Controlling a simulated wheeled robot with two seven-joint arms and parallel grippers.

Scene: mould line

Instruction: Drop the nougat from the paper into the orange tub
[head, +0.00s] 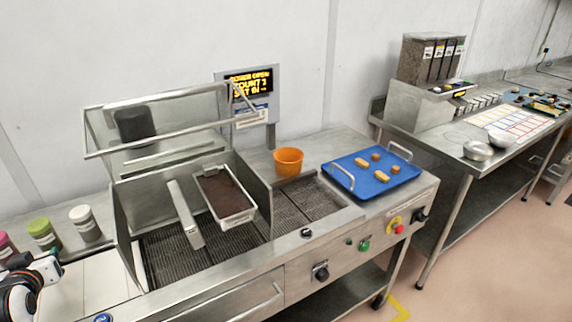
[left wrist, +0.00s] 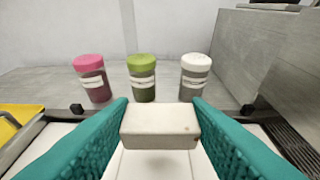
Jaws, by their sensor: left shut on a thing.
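In the left wrist view the teal fingers of my left gripper (left wrist: 160,112) are shut on the nougat (left wrist: 160,124), a pale off-white block, with one finger on each side. A white surface, apparently the paper (left wrist: 160,165), shows below the block; I cannot tell how much gap lies between. In the head view my left gripper (head: 48,268) is at the lower left edge, and the nougat is not clearly visible there. The orange tub (head: 288,161) stands upright behind the grated bed, well to the right of the gripper. My right gripper is in neither view.
Pink, green and white-lidded jars (left wrist: 141,78) stand just beyond the gripper. The steel machine with its raised clear guard (head: 160,120) and a brown-filled mould (head: 224,195) lies between gripper and tub. A blue tray (head: 350,165) with several tan pieces is right of the tub.

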